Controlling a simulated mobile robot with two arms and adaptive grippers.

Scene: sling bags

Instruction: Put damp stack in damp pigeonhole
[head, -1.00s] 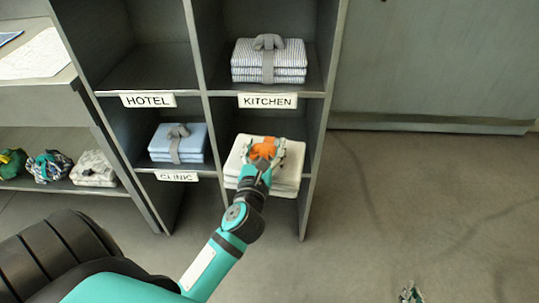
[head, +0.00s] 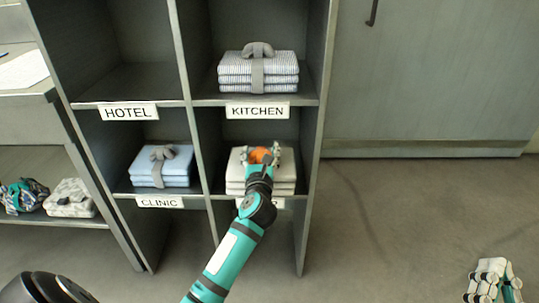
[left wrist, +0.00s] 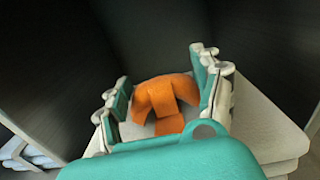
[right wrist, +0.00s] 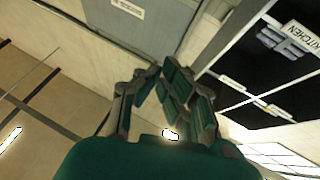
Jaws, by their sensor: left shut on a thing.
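The damp stack is a white folded stack (head: 236,172) with an orange strap knot (head: 262,155), in the lower right pigeonhole (head: 308,150) under the KITCHEN label. My left gripper (head: 262,158) is shut on the orange knot. In the left wrist view its fingers (left wrist: 163,98) stand on both sides of the knot (left wrist: 165,98), with the white cloth (left wrist: 255,125) below. The label under this pigeonhole is mostly hidden by my left arm. My right gripper (head: 495,283) is at the lower right, well away from the shelf, seemingly empty. Whether its fingers (right wrist: 161,72) are shut is unclear.
A striped stack (head: 258,75) sits in KITCHEN and a blue stack (head: 160,168) in CLINIC. The HOTEL pigeonhole (head: 130,80) is empty. More bundles, one patterned (head: 70,198), lie on the low shelf at left. The floor (head: 400,210) at right is clear.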

